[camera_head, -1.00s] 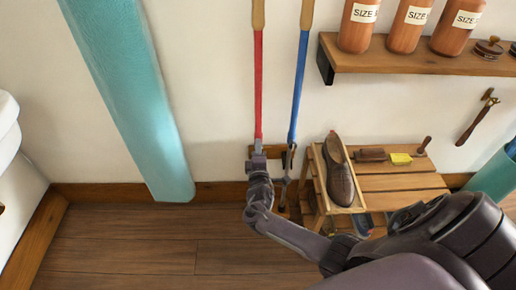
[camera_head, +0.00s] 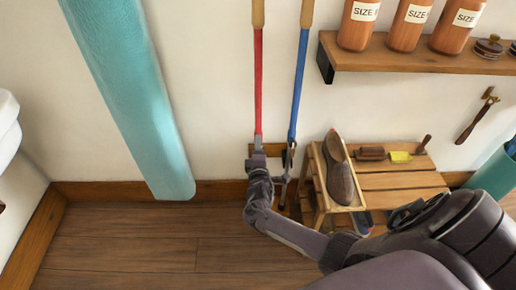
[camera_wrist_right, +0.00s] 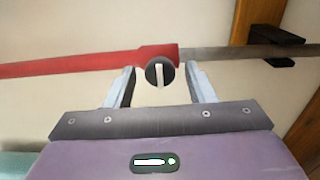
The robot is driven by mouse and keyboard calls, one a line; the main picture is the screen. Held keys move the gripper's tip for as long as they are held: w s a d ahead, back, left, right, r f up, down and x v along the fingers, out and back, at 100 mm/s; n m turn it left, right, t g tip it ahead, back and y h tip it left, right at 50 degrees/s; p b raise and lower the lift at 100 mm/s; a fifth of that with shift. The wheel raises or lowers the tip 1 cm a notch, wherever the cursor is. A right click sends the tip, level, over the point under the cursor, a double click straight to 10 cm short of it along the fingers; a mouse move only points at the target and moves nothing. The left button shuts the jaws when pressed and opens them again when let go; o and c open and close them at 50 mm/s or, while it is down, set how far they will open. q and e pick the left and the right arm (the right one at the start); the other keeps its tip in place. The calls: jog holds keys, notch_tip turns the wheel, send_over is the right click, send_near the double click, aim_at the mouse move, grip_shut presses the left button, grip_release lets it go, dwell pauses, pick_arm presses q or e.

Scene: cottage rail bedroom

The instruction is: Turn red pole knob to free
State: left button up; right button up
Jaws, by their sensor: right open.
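The red pole (camera_head: 258,85) stands upright against the wall, with a wooden upper end and a grey lower part. In the right wrist view the red pole (camera_wrist_right: 90,64) lies across the picture. Its round dark knob (camera_wrist_right: 160,71) has a pale bar that stands nearly upright in the picture. My right gripper (camera_wrist_right: 161,77) is open, with one finger on each side of the knob; contact cannot be told. In the head view my right gripper (camera_head: 257,160) is at the lower end of the red pole and hides the knob. My left gripper does not show.
A blue pole (camera_head: 299,85) stands close on the right. A wooden rack (camera_head: 400,183) holding a brown shoe (camera_head: 341,181) is beyond it. A shelf (camera_head: 400,62) with bottles is above.

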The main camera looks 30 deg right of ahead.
pick_arm(q)
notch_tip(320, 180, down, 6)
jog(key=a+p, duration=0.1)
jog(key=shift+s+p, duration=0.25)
jog(key=shift+p, duration=0.15)
pick_arm(e)
jog(key=v, duration=0.8)
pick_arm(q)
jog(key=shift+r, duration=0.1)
pick_arm(e)
jog(key=shift+d, duration=0.1)
